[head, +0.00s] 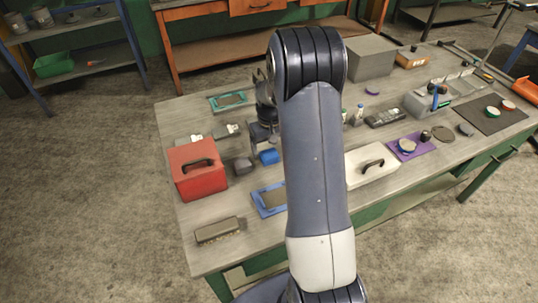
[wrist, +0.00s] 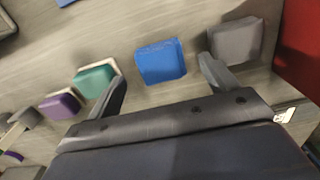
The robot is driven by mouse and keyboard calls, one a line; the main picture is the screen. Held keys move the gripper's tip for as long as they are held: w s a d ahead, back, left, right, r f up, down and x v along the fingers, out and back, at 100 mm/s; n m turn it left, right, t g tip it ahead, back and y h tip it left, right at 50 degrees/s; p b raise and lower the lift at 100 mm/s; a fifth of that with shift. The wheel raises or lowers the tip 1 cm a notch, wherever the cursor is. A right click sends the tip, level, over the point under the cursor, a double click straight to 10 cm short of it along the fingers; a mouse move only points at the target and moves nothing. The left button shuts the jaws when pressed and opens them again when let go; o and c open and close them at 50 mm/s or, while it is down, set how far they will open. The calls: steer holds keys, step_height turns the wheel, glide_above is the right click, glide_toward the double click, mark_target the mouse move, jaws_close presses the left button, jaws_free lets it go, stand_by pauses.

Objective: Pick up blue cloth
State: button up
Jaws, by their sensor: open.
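The blue cloth (head: 270,157) is a small folded block on the grey table, left of my arm in the head view. In the wrist view the blue cloth (wrist: 160,62) lies ahead of the gap between the fingers. My gripper (wrist: 163,72) is open and empty, one finger to each side of the cloth and apart from it. How high the fingertips are above the table is hard to tell. In the head view my gripper (head: 261,138) is just behind the cloth, partly hidden by my arm.
A dark grey folded block (wrist: 237,40) lies close beside the right finger. A teal block (wrist: 97,80) and a purple block (wrist: 60,105) lie by the left finger. A red box (head: 197,171) stands left, a blue-framed tray (head: 264,207) in front. The table (head: 185,115) has bare room at back left.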

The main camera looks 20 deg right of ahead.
mark_target(269, 153)
steer(key=shift+a+f, duration=0.15)
steer(key=shift+f, duration=1.2)
steer(key=shift+c, duration=0.3)
steer(key=c, duration=1)
step_height(269, 153, up, 10)
steer(key=shift+r+b, duration=0.1)
steer(key=shift+b, duration=0.65)
